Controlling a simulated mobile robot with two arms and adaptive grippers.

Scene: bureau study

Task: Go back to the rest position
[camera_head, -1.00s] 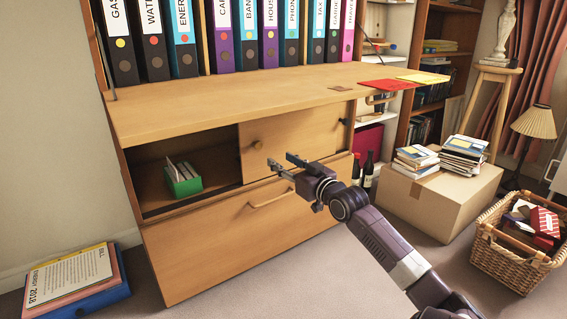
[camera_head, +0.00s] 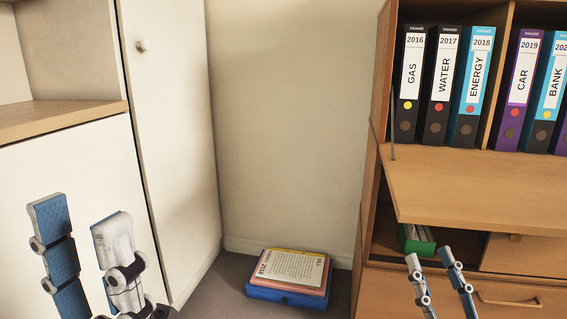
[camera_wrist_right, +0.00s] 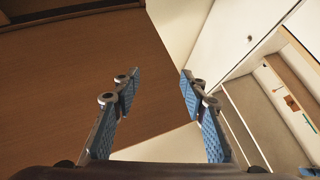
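My left gripper (camera_head: 78,214) is at the lower left of the head view, its two blue-padded fingers pointing up and apart, with nothing between them. My right gripper (camera_head: 430,257) is at the lower right, in front of the wooden cabinet. Its fingers are apart and empty, as the right wrist view also shows (camera_wrist_right: 159,74). Both grippers are clear of the furniture as far as I can see. Most of both arms is outside the head view.
The wooden cabinet (camera_head: 480,190) has several binders above and a green box (camera_head: 418,240) in its open compartment. A white wardrobe (camera_head: 165,120) stands left. The wall behind is bare.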

